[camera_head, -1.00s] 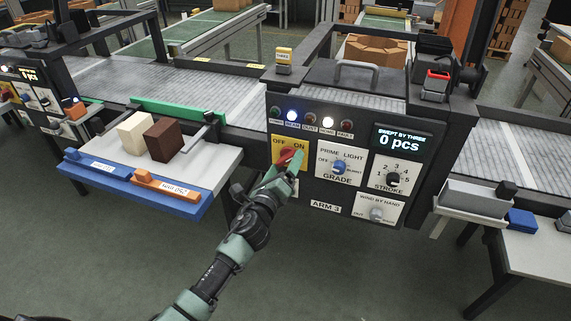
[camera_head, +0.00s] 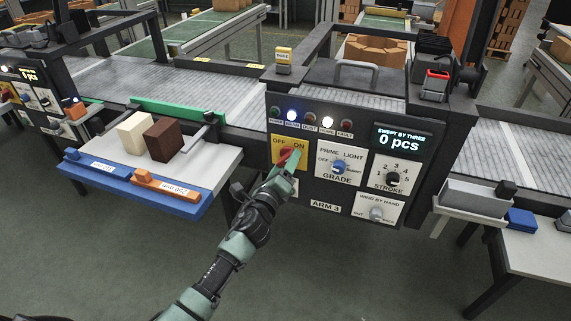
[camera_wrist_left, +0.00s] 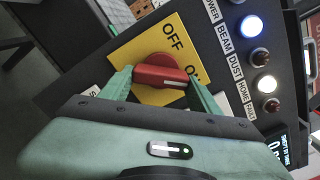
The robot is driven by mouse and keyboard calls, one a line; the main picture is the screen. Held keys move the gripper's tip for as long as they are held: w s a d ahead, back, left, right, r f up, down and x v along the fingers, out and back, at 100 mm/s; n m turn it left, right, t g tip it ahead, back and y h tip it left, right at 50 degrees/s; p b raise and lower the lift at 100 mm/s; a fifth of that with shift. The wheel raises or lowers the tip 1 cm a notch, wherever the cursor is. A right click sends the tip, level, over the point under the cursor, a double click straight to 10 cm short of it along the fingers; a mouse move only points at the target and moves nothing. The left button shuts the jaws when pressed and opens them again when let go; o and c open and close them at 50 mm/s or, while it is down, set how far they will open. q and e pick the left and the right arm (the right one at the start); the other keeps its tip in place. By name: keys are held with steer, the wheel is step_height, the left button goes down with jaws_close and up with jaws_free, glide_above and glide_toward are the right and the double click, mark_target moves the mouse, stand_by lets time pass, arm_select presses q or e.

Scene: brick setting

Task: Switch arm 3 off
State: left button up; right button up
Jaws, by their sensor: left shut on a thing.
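The arm 3 panel (camera_head: 326,206) faces me, labelled "ARM 3". On it is a yellow OFF/ON plate (camera_head: 277,146) with a red rotary knob (camera_head: 287,155). In the left wrist view the red knob (camera_wrist_left: 160,76) sits between my gripper's fingers, on the yellow plate (camera_wrist_left: 140,44). Its white line points to the right, toward the "ON" lettering, with "OFF" above. My left gripper (camera_head: 287,163) is shut on the knob and partly hides it in the head view. My right gripper is not in view.
The panel has a grade knob (camera_head: 338,167), a stroke knob (camera_head: 392,179), a wind-by-hand knob (camera_head: 376,214) and a display (camera_head: 398,141) reading "0 pcs". The beam and home lamps are lit. A side table (camera_head: 205,172) with two blocks stands left of the panel.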

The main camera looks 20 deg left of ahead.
arm_select(q)
steer(key=shift+r+n+p, duration=0.15)
steer(key=shift+n+p, duration=0.2)
steer(key=shift+n, duration=3.85)
steer(key=shift+r+n+p, duration=0.1)
steer(key=shift+n+p, duration=0.25)
steer(key=shift+n, duration=3.85)
steer(key=o, duration=1.4)
steer(key=shift+s, duration=0.1)
steer(key=s, duration=0.7)
steer(key=shift+s+a+b, duration=0.15)
steer(key=shift+s+b, duration=0.15)
steer(key=shift+s, duration=0.05)
